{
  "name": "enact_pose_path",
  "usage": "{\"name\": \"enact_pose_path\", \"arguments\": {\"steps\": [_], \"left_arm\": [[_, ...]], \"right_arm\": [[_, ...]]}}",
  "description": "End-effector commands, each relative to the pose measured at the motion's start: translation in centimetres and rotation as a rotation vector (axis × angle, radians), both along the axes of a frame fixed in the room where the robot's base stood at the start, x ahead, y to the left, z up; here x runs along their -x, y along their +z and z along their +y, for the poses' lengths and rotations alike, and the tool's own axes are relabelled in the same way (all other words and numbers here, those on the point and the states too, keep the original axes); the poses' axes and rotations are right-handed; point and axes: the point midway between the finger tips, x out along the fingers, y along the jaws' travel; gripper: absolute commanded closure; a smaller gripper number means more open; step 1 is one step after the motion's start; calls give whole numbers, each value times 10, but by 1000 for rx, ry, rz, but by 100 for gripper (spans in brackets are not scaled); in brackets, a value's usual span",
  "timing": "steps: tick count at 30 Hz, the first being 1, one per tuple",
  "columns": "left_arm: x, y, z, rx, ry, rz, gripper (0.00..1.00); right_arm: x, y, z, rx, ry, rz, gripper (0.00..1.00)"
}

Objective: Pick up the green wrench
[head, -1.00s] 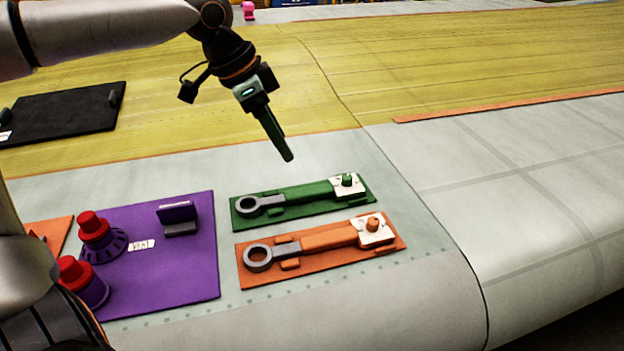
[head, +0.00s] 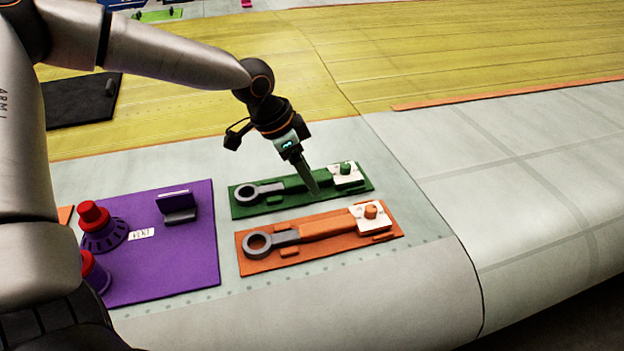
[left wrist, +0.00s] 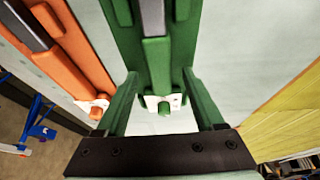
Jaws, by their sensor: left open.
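The green wrench (head: 261,191) lies on its green board, its grey ring end to the left and its green handle to the right. In the left wrist view its green handle (left wrist: 157,62) runs between my two fingers. My left gripper (head: 313,188) is open and points down at the handle. In the left wrist view the fingers (left wrist: 160,76) stand one on each side of the handle with visible gaps. I cannot tell how far the tips reach down beside it. Part of the handle is hidden by the fingers in the head view. My right gripper is not in view.
An orange wrench (head: 320,228) on an orange board lies close in front of the green one. A purple board (head: 190,262) with red-capped purple parts and a small purple holder is to the left. The grey wing surface (head: 540,190) at the right is clear.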

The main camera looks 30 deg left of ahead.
Motion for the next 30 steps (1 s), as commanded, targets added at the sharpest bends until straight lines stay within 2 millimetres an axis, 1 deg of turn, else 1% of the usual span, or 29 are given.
{"name": "enact_pose_path", "arguments": {"steps": [2, 19, 20, 30], "left_arm": [[-1, -3, 0, 0, 0, 0, 30], [-1, -6, 0, 0, 0, -1, 30], [-1, -6, 0, 0, 0, -1, 31], [-1, -5, 0, 0, 0, -1, 69]], "right_arm": [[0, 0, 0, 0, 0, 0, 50], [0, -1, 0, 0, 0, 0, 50], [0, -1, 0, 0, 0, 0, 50], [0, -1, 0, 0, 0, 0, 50]]}}
